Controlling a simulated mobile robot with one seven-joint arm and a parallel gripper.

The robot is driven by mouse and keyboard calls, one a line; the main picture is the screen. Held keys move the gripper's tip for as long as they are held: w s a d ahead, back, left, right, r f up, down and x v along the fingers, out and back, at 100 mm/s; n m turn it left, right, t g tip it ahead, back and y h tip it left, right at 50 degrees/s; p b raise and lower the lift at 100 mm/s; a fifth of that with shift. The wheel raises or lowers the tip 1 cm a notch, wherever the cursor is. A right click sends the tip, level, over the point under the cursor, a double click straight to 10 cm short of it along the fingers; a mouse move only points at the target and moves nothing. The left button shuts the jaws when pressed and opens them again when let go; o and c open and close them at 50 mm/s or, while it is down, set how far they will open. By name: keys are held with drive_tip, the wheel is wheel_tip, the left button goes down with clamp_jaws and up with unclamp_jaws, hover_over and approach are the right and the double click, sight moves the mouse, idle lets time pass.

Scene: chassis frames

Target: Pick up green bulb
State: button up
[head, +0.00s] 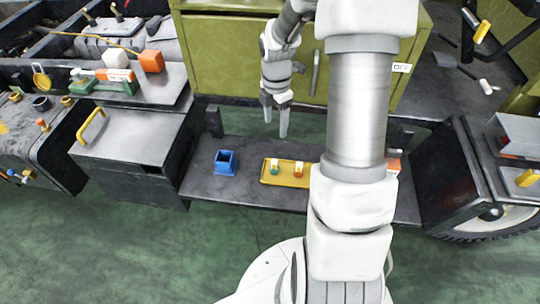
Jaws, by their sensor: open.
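The green bulb (275,169) sits on the left part of a small yellow tray (286,181) on the dark low shelf. A red bulb (298,173) sits beside it to the right on the same tray. Both bulbs have pale upper parts. My gripper (275,120) is open and empty, pointing down, above and behind the tray and apart from the bulbs. The right end of the tray is close to my arm, which hides part of the shelf.
A blue open box (226,162) stands left of the tray on the shelf (205,180). The olive cabinet (225,55) rises behind. A grey box with a yellow handle (125,140) stands further left. The shelf between blue box and tray is clear.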

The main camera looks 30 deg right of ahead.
drive_tip(key=b, duration=0.4)
approach(274, 161)
drive_tip(key=f, duration=0.5)
drive_tip(key=shift+w+d+f, duration=0.1)
drive_tip(key=shift+w+d, duration=0.1)
drive_tip(key=shift+d, duration=0.05)
drive_tip(key=f, duration=0.1)
drive_tip(key=f+b, duration=0.1)
drive_tip(key=f, duration=0.1)
drive_tip(key=f+b, duration=0.1)
drive_tip(key=f, duration=0.1)
drive_tip(key=shift+s+a+f, duration=0.15)
drive_tip(key=shift+s+a, duration=0.05)
drive_tip(key=shift+s, duration=0.1)
clamp_jaws()
